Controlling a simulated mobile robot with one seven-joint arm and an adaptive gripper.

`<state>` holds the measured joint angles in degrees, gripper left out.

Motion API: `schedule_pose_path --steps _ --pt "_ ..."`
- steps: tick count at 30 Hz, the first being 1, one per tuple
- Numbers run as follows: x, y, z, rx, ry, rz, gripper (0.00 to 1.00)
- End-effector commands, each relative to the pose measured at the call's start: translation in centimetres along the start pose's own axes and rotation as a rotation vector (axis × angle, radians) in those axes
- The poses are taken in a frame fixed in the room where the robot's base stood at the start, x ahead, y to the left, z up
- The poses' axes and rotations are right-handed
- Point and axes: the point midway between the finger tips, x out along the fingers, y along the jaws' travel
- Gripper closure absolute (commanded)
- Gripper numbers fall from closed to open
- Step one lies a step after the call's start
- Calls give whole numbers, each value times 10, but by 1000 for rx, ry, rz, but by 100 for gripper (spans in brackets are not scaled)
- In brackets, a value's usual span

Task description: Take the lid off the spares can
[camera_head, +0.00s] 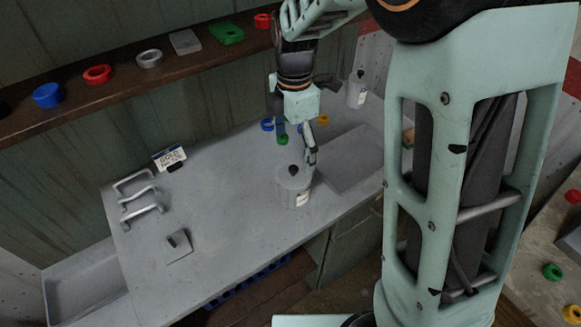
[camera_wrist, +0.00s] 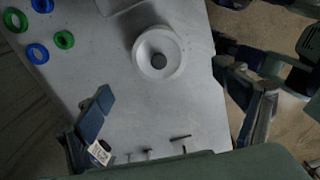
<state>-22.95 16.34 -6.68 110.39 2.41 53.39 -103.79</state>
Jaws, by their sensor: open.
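A pale grey can (camera_head: 289,198) with a white label stands upright on the bench. Its lid (camera_head: 288,176) is on and has a dark knob (camera_head: 293,169) on top. The wrist view shows the round pale lid (camera_wrist: 141,62) from above, with the knob (camera_wrist: 160,61) near its centre. My gripper (camera_head: 297,148) is open and empty, above the can and apart from the knob. In the wrist view my gripper (camera_wrist: 165,82) has its fingers spread wide to left and right, with the lid beyond them. The can's label is too small to read.
A similar labelled can (camera_head: 357,93) stands at the back right. Blue, green and yellow rings (camera_head: 267,125) lie behind my gripper. Handles (camera_head: 140,203), a small knobbed plate (camera_head: 178,245) and a sign (camera_head: 169,157) are on the left. A shelf (camera_head: 120,93) runs above the bench.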

Motion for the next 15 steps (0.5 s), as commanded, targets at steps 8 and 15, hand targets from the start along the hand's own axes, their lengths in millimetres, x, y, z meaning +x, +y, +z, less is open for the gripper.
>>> schedule_pose_path --steps 8,15 --pt "27 0 0 0 -1 -2 11" --pt "56 0 3 1 -1 -5 11"
